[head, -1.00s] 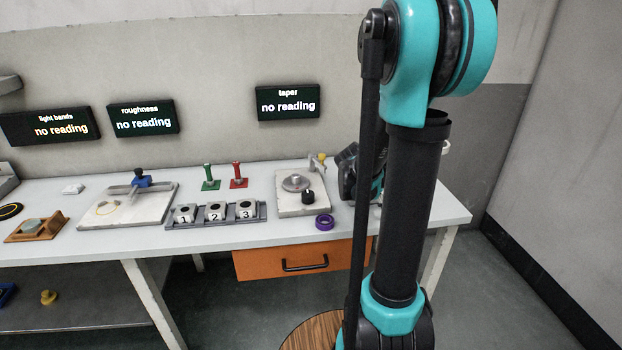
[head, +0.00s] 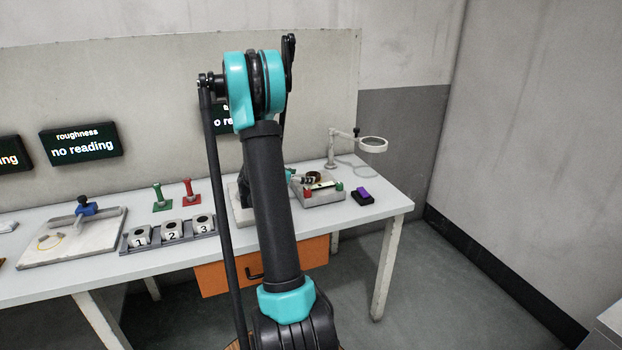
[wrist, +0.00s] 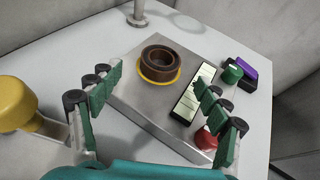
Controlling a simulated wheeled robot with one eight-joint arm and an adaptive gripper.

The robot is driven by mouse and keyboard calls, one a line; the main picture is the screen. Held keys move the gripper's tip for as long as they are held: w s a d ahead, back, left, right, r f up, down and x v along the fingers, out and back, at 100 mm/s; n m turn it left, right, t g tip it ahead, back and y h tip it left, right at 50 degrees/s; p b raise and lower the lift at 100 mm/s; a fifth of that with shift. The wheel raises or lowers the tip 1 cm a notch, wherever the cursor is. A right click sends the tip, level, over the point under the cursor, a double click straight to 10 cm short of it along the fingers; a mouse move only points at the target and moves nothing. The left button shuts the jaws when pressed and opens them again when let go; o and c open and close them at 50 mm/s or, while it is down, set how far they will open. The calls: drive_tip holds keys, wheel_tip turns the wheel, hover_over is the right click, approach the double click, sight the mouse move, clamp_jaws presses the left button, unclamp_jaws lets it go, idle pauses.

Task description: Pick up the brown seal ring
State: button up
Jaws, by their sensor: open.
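The brown seal ring (wrist: 161,63) sits on a yellow-rimmed round spot on a grey block (wrist: 140,99) in the wrist view. In the head view the ring (head: 313,176) shows small on the block (head: 322,197) near the table's right end, partly behind my arm. My gripper (wrist: 158,101) is open and empty, its green-padded fingers spread to the left and right of the ring in the picture. The ring lies beyond the fingertips, apart from them.
A pale striped bar (wrist: 193,94), a green knob (wrist: 232,74) and a red knob (wrist: 206,138) stand right of the ring. A purple-topped black block (head: 362,196) and a magnifier stand (head: 332,150) are nearby. A yellow knob (wrist: 15,103) is at left.

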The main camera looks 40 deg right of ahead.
sight(311, 175)
drive_tip(key=shift+x, duration=2.95)
drive_tip(key=shift+r, duration=0.1)
drive_tip(key=shift+c, duration=0.5)
drive_tip(key=c, duration=1.3)
